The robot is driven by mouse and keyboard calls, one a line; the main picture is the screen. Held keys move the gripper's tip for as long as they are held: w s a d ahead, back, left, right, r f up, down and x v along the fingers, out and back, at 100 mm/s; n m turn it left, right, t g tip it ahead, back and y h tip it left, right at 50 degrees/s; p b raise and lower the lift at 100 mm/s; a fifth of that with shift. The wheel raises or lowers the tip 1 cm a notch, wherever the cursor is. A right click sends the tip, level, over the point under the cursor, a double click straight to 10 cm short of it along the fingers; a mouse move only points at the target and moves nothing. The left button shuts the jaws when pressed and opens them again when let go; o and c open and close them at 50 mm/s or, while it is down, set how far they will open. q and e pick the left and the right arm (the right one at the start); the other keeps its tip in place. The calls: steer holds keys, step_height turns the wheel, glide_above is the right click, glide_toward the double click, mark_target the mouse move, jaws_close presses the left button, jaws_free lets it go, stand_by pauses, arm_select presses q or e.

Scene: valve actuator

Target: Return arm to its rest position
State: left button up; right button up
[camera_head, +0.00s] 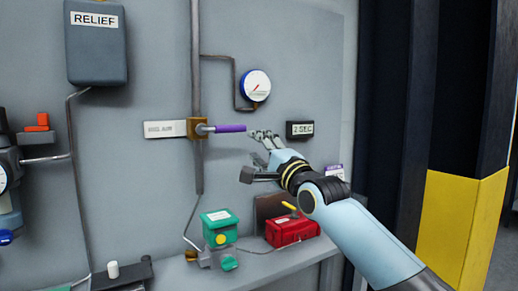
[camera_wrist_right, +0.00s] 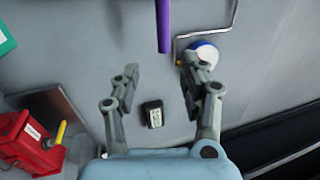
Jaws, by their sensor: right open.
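My right gripper (camera_head: 262,146) is in front of the grey panel in the head view, just right of the purple valve handle (camera_head: 231,128). The handle points sideways to the right from a brass valve body (camera_head: 197,128) on a vertical pipe. In the right wrist view my right gripper (camera_wrist_right: 160,82) has its two fingers spread apart with nothing between them. The purple handle (camera_wrist_right: 163,25) shows beyond the fingertips there, and I cannot tell the exact gap. My left gripper is in neither view.
A round gauge (camera_head: 256,85) and a "2 SEC" display (camera_head: 300,129) are on the panel (camera_head: 300,50). A red box (camera_head: 290,231) with a yellow lever and a green device (camera_head: 219,228) stand on the ledge below. A black and yellow post (camera_head: 460,220) stands at right.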

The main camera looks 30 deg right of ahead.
stand_by(0.3)
steer(key=s+f+n+g+b, duration=0.1)
steer(key=s+f+g+b, duration=0.35)
steer(key=f, duration=1.35)
steer(key=s+f+n+g+h+b, duration=0.15)
steer(key=s+f, duration=0.55)
steer(key=f, duration=1)
steer(key=s+f+g+b, duration=0.2)
steer(key=s+f+g, duration=0.25)
steer(key=f, duration=1.35)
steer(key=s+f+n+g+b, duration=0.1)
steer(key=s+f+n+g, duration=0.2)
steer(key=s+f, duration=0.6)
steer(key=s+f+n+g+b, duration=0.1)
steer(key=s+f+n+g, duration=0.2)
steer(key=s, duration=1.8)
steer(key=s+f+n+g+b, duration=0.1)
steer(key=s+f+n+g, duration=0.2)
steer(key=s+f+n, duration=0.6)
steer(key=s+f, duration=0.6)
steer(key=f, duration=0.1)
steer(key=shift+s+a+f+g+b, duration=0.15)
steer(key=shift+s+f+g+b, duration=0.1)
steer(key=shift+s+g+b, duration=0.15)
